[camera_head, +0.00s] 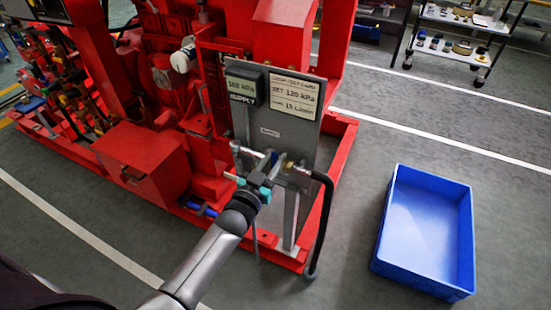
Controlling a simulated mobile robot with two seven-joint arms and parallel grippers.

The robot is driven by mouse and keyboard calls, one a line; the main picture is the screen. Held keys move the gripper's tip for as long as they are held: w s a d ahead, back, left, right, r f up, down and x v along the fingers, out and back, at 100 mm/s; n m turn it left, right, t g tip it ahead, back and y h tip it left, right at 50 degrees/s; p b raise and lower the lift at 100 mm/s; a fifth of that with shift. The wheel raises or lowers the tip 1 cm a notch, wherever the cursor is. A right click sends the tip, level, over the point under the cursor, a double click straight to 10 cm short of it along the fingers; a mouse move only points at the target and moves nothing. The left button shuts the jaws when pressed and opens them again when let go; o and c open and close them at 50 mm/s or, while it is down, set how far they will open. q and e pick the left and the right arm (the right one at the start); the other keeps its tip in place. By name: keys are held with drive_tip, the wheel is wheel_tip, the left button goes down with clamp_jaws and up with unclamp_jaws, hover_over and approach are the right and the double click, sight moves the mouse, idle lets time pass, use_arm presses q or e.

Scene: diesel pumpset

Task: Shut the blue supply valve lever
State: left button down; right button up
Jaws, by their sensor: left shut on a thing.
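A grey panel (287,142) stands on the red pumpset frame, with a digital display (244,88) reading about 160 kPa above a SUPPLY label. A white card (293,95) beside it reads SET 120 kPa. Pipe fittings with a brass valve (284,163) sit at the panel's lower part. My left gripper (257,178), with teal fingertips, is at these fittings and shut on the blue lever (273,159), which is mostly hidden by the fingers. The lever's exact angle cannot be told. My right gripper is not in view.
A black hose (327,215) curves down from the fittings on the right. The red engine and base (150,150) fill the left. An empty blue crate (384,225) stands on the floor at right. A shelf cart (455,35) is at the back right. Floor between is clear.

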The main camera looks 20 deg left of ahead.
use_arm(q)
drive_tip(key=c, duration=0.7)
unclamp_jaws()
drive_tip(key=shift+s, duration=0.1)
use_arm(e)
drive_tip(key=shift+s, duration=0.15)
